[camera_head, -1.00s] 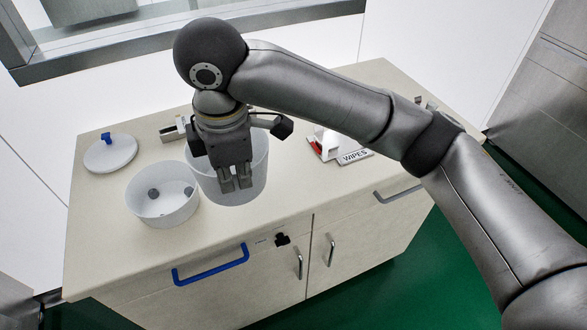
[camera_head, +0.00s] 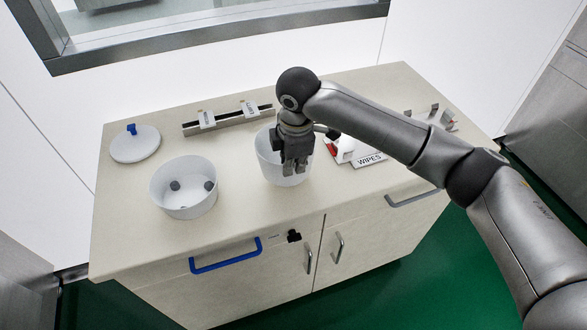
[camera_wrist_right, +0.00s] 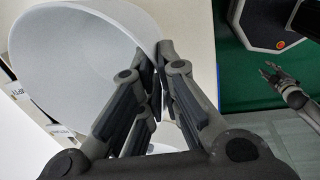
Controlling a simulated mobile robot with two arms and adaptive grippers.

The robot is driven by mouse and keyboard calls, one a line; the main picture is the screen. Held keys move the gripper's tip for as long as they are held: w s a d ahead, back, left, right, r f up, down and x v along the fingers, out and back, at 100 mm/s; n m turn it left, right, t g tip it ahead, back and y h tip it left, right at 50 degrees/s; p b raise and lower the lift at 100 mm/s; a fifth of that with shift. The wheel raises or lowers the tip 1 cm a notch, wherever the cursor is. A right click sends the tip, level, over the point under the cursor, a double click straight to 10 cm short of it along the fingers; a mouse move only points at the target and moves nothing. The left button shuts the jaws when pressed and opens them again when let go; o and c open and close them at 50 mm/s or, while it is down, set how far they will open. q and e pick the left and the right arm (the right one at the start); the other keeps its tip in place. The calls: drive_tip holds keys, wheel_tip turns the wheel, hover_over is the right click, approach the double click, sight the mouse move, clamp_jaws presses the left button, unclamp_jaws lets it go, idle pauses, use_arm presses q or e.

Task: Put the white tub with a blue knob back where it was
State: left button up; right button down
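A white round lid with a blue knob (camera_head: 134,146) lies at the counter's left rear. An open white tub (camera_head: 184,203) with two dark round pieces inside stands in front of it. My right gripper (camera_head: 294,168) is shut on the wall of a second white tub (camera_head: 268,162), further right; no knob shows on this tub. In the wrist view the fingers (camera_wrist_right: 155,75) pinch the rim of this tub (camera_wrist_right: 75,65). Whether its base touches the counter is unclear. My left gripper (camera_wrist_right: 268,70) shows small in the wrist view, fingers apart and empty.
A metal rail (camera_head: 230,120) with two labelled white blocks stands behind the tubs. A WIPES box (camera_head: 368,159) is just right of the held tub. Small metal parts (camera_head: 437,116) stand at the far right. The counter front left (camera_head: 140,235) is clear.

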sight(293, 181)
wheel_tip(293, 181, down, 2)
drive_tip(key=shift+d+f+p, duration=0.1)
drive_tip(key=shift+f+p, duration=0.05)
drive_tip(key=shift+p, duration=0.55)
drive_tip(key=shift+f, duration=0.3)
drive_tip(key=shift+f, duration=0.2)
drive_tip(key=c, duration=1.6)
unclamp_jaws()
drive_tip(key=shift+c, duration=0.2)
wheel_tip(293, 181, up, 12)
drive_tip(key=s+b, duration=0.1)
drive_tip(key=b, duration=0.1)
drive_tip(key=shift+s+d+b, duration=0.15)
drive_tip(key=shift+s+b, duration=0.15)
drive_tip(key=shift+s, duration=0.05)
drive_tip(key=shift+r, duration=0.1)
